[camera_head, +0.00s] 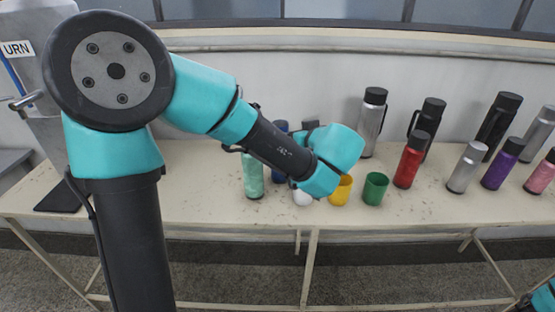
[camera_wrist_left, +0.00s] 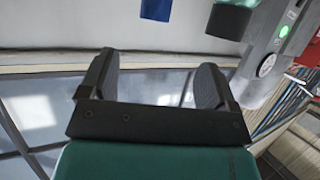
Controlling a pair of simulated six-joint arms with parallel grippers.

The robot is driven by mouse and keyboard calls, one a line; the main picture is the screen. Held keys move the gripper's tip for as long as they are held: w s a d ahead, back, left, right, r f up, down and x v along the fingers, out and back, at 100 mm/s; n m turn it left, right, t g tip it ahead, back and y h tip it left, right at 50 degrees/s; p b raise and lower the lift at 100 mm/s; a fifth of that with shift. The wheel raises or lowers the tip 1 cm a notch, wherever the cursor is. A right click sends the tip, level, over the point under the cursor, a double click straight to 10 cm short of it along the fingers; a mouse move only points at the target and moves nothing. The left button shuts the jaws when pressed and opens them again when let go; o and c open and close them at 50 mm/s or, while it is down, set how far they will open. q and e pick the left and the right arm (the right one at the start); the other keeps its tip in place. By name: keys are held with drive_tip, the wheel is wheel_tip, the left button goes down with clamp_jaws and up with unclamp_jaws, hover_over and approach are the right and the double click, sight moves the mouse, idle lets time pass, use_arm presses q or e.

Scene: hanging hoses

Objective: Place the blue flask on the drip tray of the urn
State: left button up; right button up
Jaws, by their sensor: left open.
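The blue flask (camera_head: 278,176) stands on the table in the head view, mostly hidden behind my left arm. In the left wrist view a blue item (camera_wrist_left: 157,9), likely this flask, is cut by the top edge, beyond the fingers. My left gripper (camera_wrist_left: 155,68) is open and empty, with its two dark fingers wide apart. In the head view the fingers are hard to make out behind the teal wrist. The urn (camera_head: 32,92), grey and labelled, stands at the far left with a tap. A dark flat tray (camera_head: 60,197), likely its drip tray, lies below.
A mint flask (camera_head: 253,176) stands left of the blue one. A white cup (camera_head: 302,197), yellow cup (camera_head: 340,191) and green cup (camera_head: 375,188) stand right of it. Several flasks, including a red one (camera_head: 408,165), fill the table's right. The table between tray and mint flask is clear.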

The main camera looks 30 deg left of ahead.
use_arm(q)
drive_tip(key=shift+a, duration=0.1)
drive_tip(key=x, duration=1.2)
drive_tip(key=shift+f, duration=0.2)
drive_tip(key=shift+d+x, duration=0.25)
drive_tip(key=shift+x, duration=2.35)
drive_tip(key=shift+w+f, duration=0.2)
drive_tip(key=shift+c, duration=0.2)
clamp_jaws()
